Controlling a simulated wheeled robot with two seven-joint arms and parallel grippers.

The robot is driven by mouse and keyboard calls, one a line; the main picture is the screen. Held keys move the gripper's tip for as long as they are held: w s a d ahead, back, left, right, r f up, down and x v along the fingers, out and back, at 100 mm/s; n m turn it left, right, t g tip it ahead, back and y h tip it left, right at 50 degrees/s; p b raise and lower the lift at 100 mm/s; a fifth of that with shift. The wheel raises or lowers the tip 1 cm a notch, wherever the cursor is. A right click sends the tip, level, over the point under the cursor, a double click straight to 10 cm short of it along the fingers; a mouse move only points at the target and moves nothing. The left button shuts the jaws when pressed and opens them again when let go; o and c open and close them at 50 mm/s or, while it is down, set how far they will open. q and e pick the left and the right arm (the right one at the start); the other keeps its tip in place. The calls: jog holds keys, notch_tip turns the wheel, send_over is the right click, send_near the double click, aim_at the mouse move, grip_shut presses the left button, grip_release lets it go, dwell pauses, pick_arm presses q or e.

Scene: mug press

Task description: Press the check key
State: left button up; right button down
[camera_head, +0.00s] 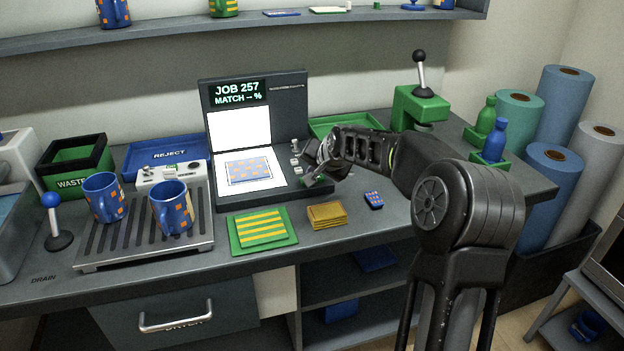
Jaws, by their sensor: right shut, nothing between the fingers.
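The dark match station (258,90) stands at the back middle of the bench. Its display (237,92) reads "JOB 257 MATCH → %". A blue sheet with orange squares (249,169) lies on its lit white bed. My right gripper (310,178) is shut and empty, over the right edge of the station's base. Small pale parts (295,147) show beside the fingers; I cannot tell whether they are keys. No key marked as check can be made out, and the gripper and arm cover part of that edge. My left gripper is not in view.
Two blue mugs with orange squares (172,210) stand on the slatted drain rack (144,262) at left. A striped green sheet (262,240), a brown stack (326,215) and a small blue block (374,199) lie in front. A green lever press (420,105) stands behind my right arm.

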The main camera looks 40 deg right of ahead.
jog(key=shift+f, duration=0.3)
jog(key=shift+r, duration=0.1)
dwell(0.4)
jog(key=shift+r+p, duration=0.4)
jog(key=shift+r, duration=0.4)
jog(key=shift+r+p, duration=1.75)
jog(key=shift+r, duration=0.8)
jog(key=shift+f, duration=0.1)
